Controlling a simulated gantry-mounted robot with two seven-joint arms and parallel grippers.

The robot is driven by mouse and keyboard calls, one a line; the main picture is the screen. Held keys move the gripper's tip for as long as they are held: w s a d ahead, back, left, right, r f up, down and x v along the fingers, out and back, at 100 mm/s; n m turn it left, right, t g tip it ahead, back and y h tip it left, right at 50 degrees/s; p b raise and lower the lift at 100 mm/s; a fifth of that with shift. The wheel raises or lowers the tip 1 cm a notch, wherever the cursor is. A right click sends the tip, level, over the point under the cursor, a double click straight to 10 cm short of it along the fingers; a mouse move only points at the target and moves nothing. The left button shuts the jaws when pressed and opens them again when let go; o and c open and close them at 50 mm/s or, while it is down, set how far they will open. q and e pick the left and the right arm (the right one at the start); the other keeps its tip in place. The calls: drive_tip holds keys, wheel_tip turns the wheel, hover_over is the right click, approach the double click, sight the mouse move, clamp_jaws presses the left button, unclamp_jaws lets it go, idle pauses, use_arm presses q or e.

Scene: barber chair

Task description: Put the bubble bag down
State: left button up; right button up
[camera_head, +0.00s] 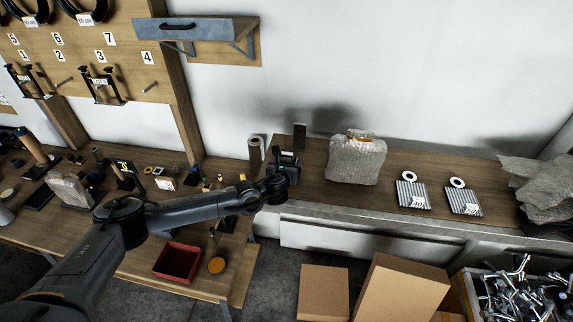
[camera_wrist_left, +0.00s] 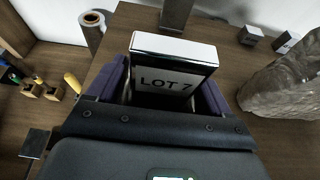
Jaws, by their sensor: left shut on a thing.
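A translucent grey bubble bag (camera_head: 357,162) with an orange-brown top stands upright on the right-hand bench. My left gripper (camera_head: 287,160) is just left of it, apart from it, over the bench's left end. In the left wrist view, a wrapped grey bag (camera_wrist_left: 290,85) shows at the right edge, clear of the fingers. My left gripper (camera_wrist_left: 165,88) is shut on a small block with a white top and a "LOT 7" label (camera_wrist_left: 168,82), between purple finger pads. A similar wrapped bag (camera_head: 68,190) is on the left bench. My right gripper is not in view.
Two ribbed plates with white rings (camera_head: 411,194) (camera_head: 464,198) lie right of the bubble bag on the bench (camera_head: 335,200). A dark upright block (camera_head: 299,136) and a roll (camera_head: 256,150) stand behind the gripper. A red tray (camera_head: 177,262) is on the left bench. Cardboard boxes (camera_head: 323,292) stand below.

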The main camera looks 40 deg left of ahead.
use_arm(q)
drive_tip(key=shift+f, duration=0.15)
drive_tip(key=o, duration=0.9)
drive_tip(key=shift+r, duration=0.2)
